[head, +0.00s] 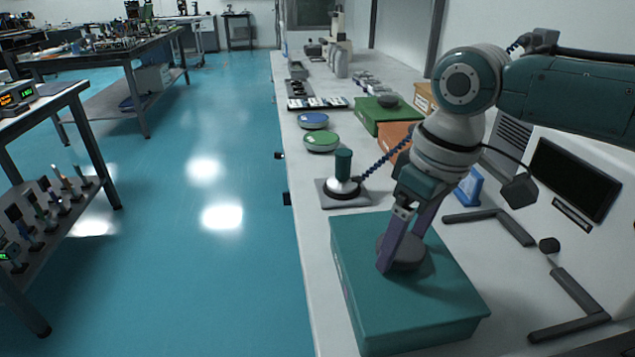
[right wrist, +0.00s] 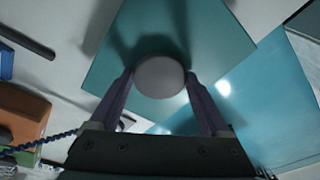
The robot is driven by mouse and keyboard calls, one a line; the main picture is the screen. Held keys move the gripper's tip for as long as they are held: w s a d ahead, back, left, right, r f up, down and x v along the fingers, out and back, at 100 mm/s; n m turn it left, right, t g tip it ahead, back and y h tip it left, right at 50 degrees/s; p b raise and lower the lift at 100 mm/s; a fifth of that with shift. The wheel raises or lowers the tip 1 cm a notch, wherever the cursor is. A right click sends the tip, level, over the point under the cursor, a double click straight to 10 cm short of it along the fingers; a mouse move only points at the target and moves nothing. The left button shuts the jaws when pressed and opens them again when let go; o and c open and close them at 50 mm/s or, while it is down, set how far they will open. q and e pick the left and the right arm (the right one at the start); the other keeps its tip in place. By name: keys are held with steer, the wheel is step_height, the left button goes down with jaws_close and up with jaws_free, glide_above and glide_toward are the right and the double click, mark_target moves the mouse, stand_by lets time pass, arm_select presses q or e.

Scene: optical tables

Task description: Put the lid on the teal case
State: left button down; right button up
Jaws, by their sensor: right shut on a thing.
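The teal case (head: 420,335) stands on the white table's near part. Its flat teal lid (head: 362,240) lies over its top and also fills the middle of the right wrist view (right wrist: 200,40). No clear gap shows between lid and case from here. A round grey knob (head: 408,262) stands at the lid's middle. My right gripper (head: 400,257) reaches down from above and is shut on this knob; in the right wrist view the knob (right wrist: 159,77) sits between both fingers. My left gripper is not in view.
Beyond the case stand a dark-green-handled tool on a grey plate (head: 328,200), round green (head: 321,141) and blue (head: 313,120) containers, and green (head: 378,118) and orange (head: 394,137) boxes. Dark bars (head: 570,295) lie at right. The table's left edge runs close to the case.

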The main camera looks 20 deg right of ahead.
steer(key=o, duration=1.4)
step_height(320, 180, up, 10)
steer(key=s+p, duration=0.1)
steer(key=shift+s+d, duration=0.15)
steer(key=shift+d, duration=0.2)
